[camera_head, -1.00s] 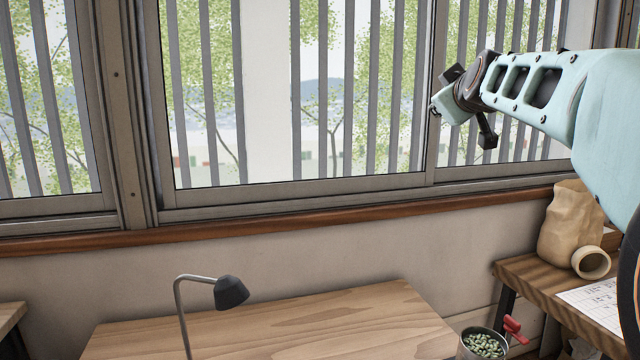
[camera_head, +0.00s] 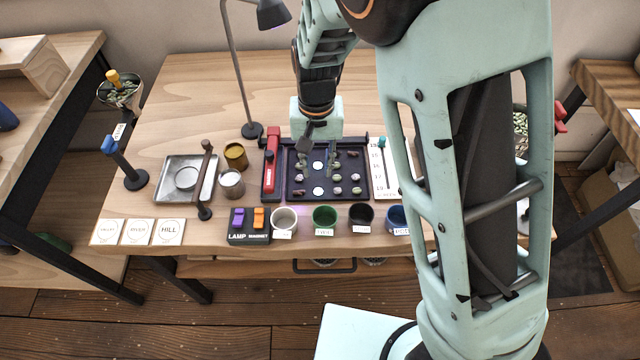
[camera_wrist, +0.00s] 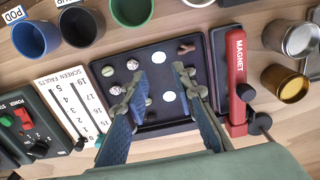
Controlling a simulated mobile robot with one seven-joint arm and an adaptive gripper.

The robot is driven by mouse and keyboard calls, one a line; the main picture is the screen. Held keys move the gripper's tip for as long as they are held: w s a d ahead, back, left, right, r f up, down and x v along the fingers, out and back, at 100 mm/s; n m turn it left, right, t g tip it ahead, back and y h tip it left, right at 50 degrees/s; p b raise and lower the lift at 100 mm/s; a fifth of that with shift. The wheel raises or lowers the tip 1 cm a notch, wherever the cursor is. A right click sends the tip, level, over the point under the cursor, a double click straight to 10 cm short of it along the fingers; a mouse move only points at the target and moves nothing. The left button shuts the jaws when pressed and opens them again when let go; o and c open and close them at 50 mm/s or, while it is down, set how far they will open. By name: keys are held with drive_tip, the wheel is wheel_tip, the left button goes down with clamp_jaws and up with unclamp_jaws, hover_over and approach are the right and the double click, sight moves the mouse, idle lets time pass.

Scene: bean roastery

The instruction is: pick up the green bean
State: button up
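A dark tray (camera_head: 327,196) on the wooden table holds several small beans and two white discs. It also shows in the wrist view (camera_wrist: 150,127). Several beans look pale or greenish, including one (camera_wrist: 133,64) near the left fingertip and one (camera_wrist: 148,101) between the fingers; I cannot tell for sure which is the green bean. A reddish-brown piece (camera_wrist: 186,48) lies near the tray's edge. My gripper (camera_wrist: 160,73) is open and empty, pointing down over the tray. In the head view my gripper (camera_head: 318,160) partly covers the tray's far half.
A red magnet bar (camera_head: 271,162) stands left of the tray and a screen-faults card (camera_head: 381,178) right of it. Several cups, including a green one (camera_head: 324,216), line the front edge. A lamp (camera_head: 249,130) stands behind. The table's back left is clear.

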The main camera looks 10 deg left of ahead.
sight(318, 190)
wheel_tip(318, 190, down, 3)
wheel_tip(318, 190, down, 5)
drive_tip(key=shift+d+f+b, duration=0.1)
drive_tip(key=shift+b, duration=0.2)
drive_tip(key=c, duration=0.4)
